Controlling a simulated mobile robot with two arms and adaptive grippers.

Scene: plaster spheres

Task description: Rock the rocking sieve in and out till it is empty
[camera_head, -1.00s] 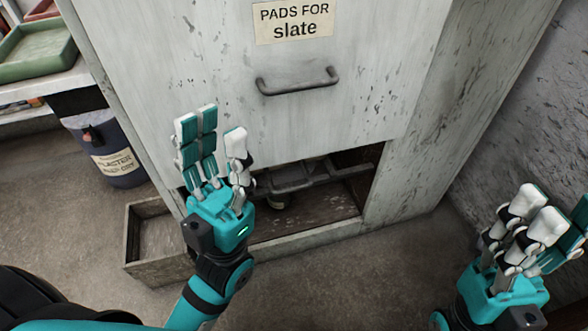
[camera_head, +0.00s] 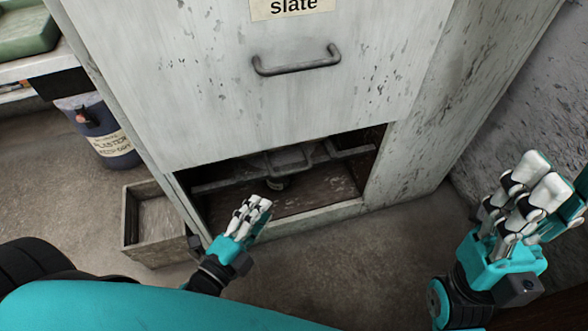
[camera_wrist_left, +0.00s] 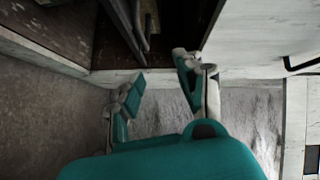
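The rocking sieve (camera_head: 288,160) looks like a dark frame with a looped handle, inside the low opening of the pale cabinet. Its inside is too dark to tell what it holds. My left gripper (camera_head: 254,208) is in front of the opening, below the sieve and apart from it. In the left wrist view (camera_wrist_left: 158,76) its fingers are spread with nothing between them, and dark bars (camera_wrist_left: 140,22) show beyond them. My right gripper (camera_head: 535,190) is raised at the right, fingers apart and empty, away from the cabinet.
The cabinet drawer front (camera_head: 210,90) with a grey handle (camera_head: 297,62) hangs above the opening. A small dark round item (camera_head: 277,184) is beneath the sieve. A wooden box (camera_head: 150,248) and a labelled plaster bin (camera_head: 97,140) stand left. A wall closes the right side.

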